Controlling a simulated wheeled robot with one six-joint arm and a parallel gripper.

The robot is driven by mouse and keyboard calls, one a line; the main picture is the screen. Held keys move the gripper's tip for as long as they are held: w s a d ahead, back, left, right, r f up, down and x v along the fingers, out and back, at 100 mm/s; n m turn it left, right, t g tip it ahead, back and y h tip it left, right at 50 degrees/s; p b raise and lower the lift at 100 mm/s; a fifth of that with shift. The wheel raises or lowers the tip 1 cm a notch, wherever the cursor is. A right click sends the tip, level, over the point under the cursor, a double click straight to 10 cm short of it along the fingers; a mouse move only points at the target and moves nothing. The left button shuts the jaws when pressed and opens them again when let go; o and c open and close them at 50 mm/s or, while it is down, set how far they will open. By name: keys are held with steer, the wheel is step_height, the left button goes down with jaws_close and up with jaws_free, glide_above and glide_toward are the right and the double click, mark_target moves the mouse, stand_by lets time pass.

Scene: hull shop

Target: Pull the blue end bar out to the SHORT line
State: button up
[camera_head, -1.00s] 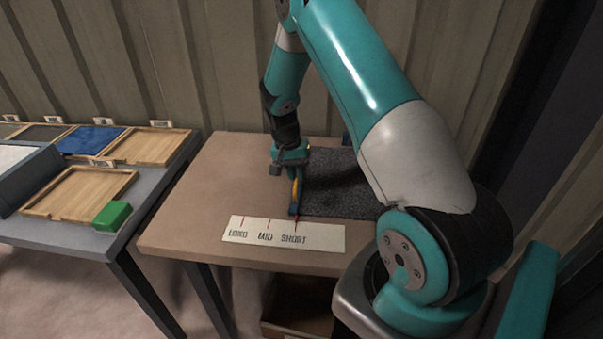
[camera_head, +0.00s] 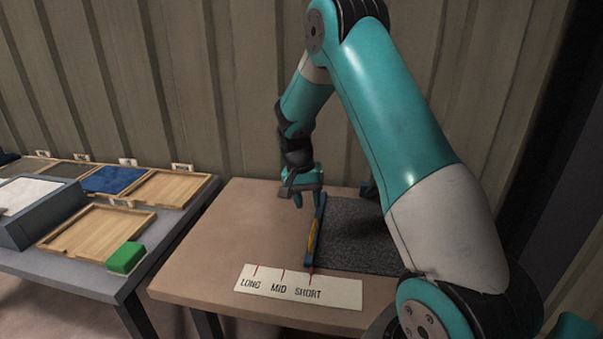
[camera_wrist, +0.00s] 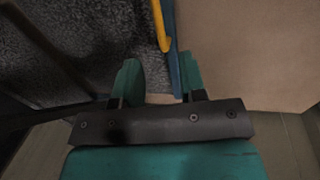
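The blue end bar (camera_head: 319,215) lies along the left edge of the dark grey mesh bed (camera_head: 355,245), with a yellow handle (camera_head: 312,238) on it. Its red-tipped near end meets the white scale strip (camera_head: 262,285) at the red SHORT line, as closely as I can tell. My gripper (camera_head: 300,198) is open and empty near the bar's far end, apart from the handle. In the wrist view, my gripper (camera_wrist: 160,80) shows spread fingers; the blue bar (camera_wrist: 173,60) passes close beside the right finger, and the yellow handle (camera_wrist: 160,25) is ahead of the fingertips.
The brown table (camera_head: 235,230) is clear left of the bar. A grey side table (camera_head: 75,270) on the left holds wooden trays (camera_head: 97,232), a blue panel (camera_head: 112,180) and a green block (camera_head: 125,257). A ribbed wall stands close behind.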

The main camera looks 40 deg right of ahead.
step_height(320, 180, up, 10)
steer(key=w+a, duration=0.1)
steer(key=shift+w, duration=0.3)
steer(key=shift+a+f, duration=0.1)
steer(key=shift+a, duration=0.05)
steer(key=s+a+r+n+t+y, duration=0.1)
steer(key=s+a+r+n, duration=0.15)
steer(key=a, duration=0.45)
steer(key=s+a+r+n, duration=0.2)
steer(key=s+a+n, duration=0.2)
steer(key=a, duration=0.2)
steer(key=s+a+r+n+t+y, duration=0.1)
steer(key=s+a+r+n, duration=0.1)
steer(key=s+a+n, duration=0.35)
steer(key=s+a+n+y, duration=0.3)
steer(key=s+a+n, duration=0.2)
steer(key=s+a, duration=0.7)
steer(key=shift+s+a+r+n+y, duration=0.2)
steer(key=shift+s+a+n+y, duration=0.15)
steer(key=shift+s, duration=0.8)
steer(key=shift+d, duration=0.1)
